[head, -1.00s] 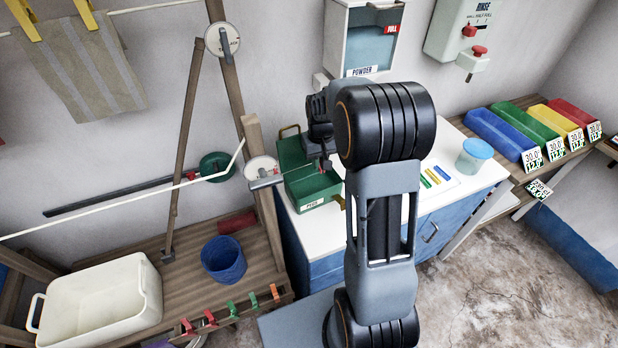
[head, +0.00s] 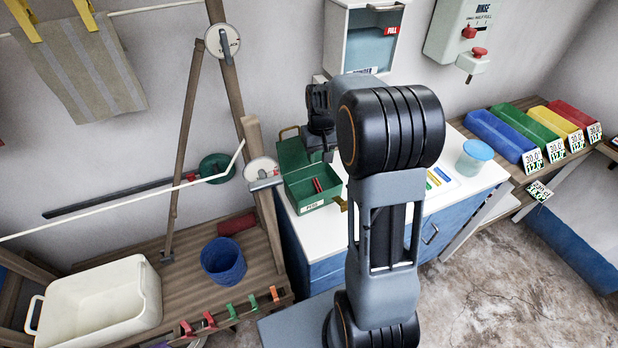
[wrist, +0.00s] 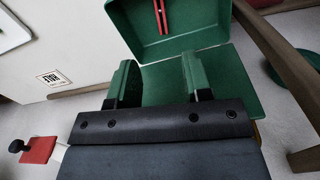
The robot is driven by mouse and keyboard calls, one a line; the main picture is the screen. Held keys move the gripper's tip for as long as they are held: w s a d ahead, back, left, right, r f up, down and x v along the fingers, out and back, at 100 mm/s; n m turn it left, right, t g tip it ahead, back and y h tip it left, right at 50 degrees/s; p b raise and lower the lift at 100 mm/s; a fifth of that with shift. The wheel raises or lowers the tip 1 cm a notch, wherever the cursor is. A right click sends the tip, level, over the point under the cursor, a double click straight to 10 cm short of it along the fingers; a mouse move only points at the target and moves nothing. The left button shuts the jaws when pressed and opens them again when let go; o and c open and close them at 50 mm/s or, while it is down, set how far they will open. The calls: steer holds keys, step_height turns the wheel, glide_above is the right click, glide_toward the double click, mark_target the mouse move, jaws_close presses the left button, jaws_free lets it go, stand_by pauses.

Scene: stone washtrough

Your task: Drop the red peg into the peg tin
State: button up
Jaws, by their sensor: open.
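The red peg (head: 317,185) lies inside the green peg tin (head: 310,207), which stands open on the white counter top with its lid raised at the back. The wrist view also shows the red peg (wrist: 161,14) on the floor of the tin (wrist: 142,48), near the top edge of the picture. My gripper (wrist: 157,78) is open and empty, with its two fingers apart and the peg clear of them. In the head view my gripper (head: 326,155) is above the tin, partly hidden by my arm.
A card with coloured bars (head: 440,177) and a blue-lidded tub (head: 474,157) are on the counter, right of my arm. A wooden post (head: 262,170) with a line rises left of the tin. A powder dispenser (head: 364,35) hangs on the wall behind.

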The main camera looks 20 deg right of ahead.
step_height(320, 180, up, 11)
stand_by(0.4)
steer(key=shift+f, duration=0.1)
stand_by(0.3)
